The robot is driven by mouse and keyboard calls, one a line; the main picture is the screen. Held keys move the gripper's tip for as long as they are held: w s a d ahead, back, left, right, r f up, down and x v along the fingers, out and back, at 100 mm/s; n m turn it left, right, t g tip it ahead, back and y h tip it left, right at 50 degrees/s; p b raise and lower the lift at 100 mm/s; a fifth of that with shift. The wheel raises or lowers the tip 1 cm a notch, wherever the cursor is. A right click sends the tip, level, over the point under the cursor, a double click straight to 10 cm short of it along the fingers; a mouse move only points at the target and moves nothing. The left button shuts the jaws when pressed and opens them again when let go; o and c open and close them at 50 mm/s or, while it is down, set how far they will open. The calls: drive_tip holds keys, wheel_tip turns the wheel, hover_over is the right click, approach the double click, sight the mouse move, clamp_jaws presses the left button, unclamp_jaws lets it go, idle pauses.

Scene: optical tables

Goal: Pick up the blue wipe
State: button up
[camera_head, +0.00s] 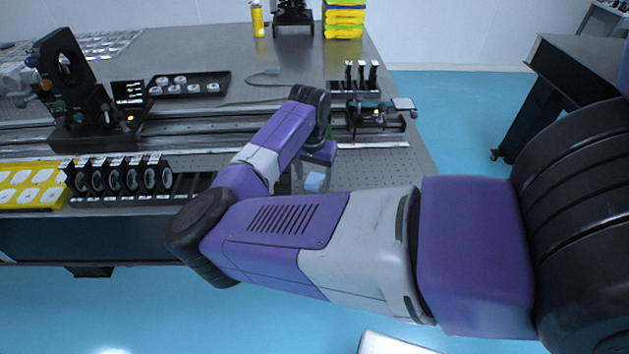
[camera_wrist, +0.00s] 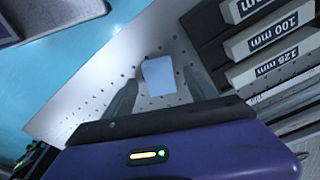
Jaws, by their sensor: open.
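The blue wipe (camera_wrist: 159,76) is a small pale-blue piece lying on the perforated optical table (camera_wrist: 95,112). In the wrist view it shows between and just beyond my open fingers. My gripper (camera_wrist: 162,90) is open, with one finger on each side of the wipe; I cannot tell its height above the table. In the head view the wipe (camera_head: 314,182) shows just below my gripper (camera_head: 312,172), near the front edge of the table, partly crowded by my arm.
Labelled grey blocks in a black holder (camera_wrist: 262,38) stand close to the right finger in the wrist view. In the head view a rail stage (camera_head: 375,112) is behind the gripper, and a row of black ring mounts (camera_head: 118,178) is to the left.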

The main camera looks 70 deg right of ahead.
sight(314, 180)
drive_tip(key=shift+f, duration=0.25)
clamp_jaws()
drive_tip(key=shift+r, duration=0.15)
wheel_tip(314, 180, up, 20)
idle(0.6)
